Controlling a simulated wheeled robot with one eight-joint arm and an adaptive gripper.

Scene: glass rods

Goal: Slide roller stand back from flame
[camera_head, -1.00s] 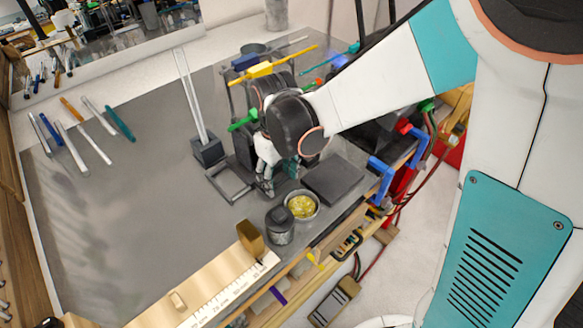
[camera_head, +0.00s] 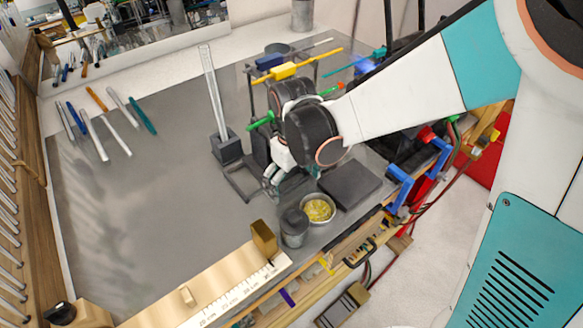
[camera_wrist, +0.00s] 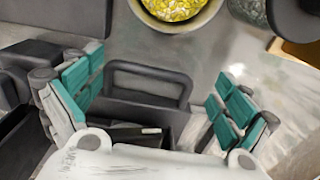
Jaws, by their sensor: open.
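What looks like the roller stand is a dark grey block (camera_head: 227,147) with clear glass rods (camera_head: 213,92) standing up from it and a low dark frame (camera_head: 236,188) in front. I cannot tell if these are one piece. My gripper (camera_head: 280,178) is low over the bench, just right of the frame, pointing down. In the wrist view my gripper (camera_wrist: 157,95) is open, its teal-padded fingers spread on either side of a dark handle bar (camera_wrist: 150,72) above a dark box-like part. The fingers appear apart from the bar. No flame shows; my arm hides part of the equipment behind.
A bowl of yellow bits (camera_head: 319,209) and a dark-lidded jar (camera_head: 294,228) stand near the front edge. A flat dark pad (camera_head: 350,186) lies right of my gripper. A wooden ruler board (camera_head: 215,292) runs along the front. The mat's left middle (camera_head: 150,200) is clear.

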